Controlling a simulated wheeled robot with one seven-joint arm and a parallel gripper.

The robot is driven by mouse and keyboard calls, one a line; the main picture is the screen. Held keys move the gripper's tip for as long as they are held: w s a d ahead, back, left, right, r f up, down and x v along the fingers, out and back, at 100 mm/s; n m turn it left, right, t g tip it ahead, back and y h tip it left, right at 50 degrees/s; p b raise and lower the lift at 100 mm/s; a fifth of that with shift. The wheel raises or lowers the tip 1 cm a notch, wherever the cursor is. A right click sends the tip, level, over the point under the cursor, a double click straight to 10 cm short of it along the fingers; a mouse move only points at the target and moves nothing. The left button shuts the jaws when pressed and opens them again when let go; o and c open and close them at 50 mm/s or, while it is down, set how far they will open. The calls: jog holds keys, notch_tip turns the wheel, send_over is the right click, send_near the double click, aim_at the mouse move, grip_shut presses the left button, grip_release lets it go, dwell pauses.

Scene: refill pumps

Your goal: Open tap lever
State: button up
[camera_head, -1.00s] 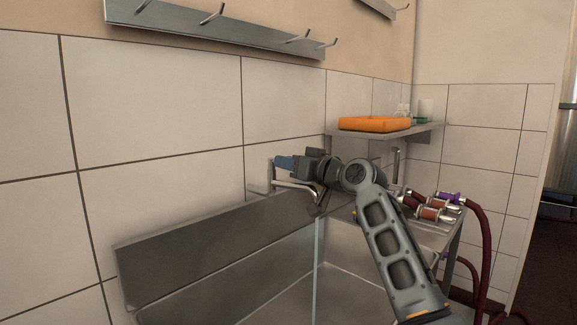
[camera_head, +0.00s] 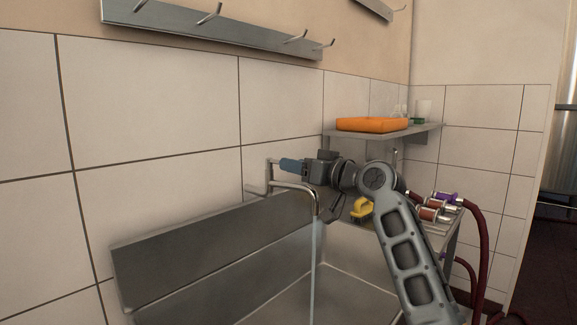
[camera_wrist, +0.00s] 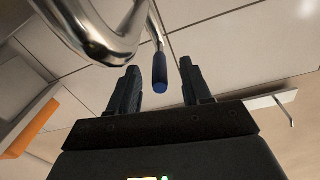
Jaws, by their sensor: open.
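The tap (camera_head: 290,185) is mounted on the wall above the sink, and its bent metal spout also shows large in the wrist view (camera_wrist: 95,40). A thin pale stream, looking like water, falls from the spout into the sink. The tap lever (camera_head: 290,165) has a blue grip. In the wrist view the lever grip (camera_wrist: 160,75) points toward my gripper (camera_wrist: 160,66), its end lying between the two spread dark fingers with a gap on each side. My gripper (camera_head: 312,168) is open, just right of the lever; its fingers are small in the head view.
The steel sink (camera_head: 190,255) lies below. A shelf at the right holds an orange tray (camera_head: 372,124). A yellow object (camera_head: 361,209) and several hose fittings (camera_head: 440,205) with dark red hoses are right of the sink. A hook rail (camera_head: 215,27) hangs above.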

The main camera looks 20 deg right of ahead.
jog(key=shift+v, duration=1.8)
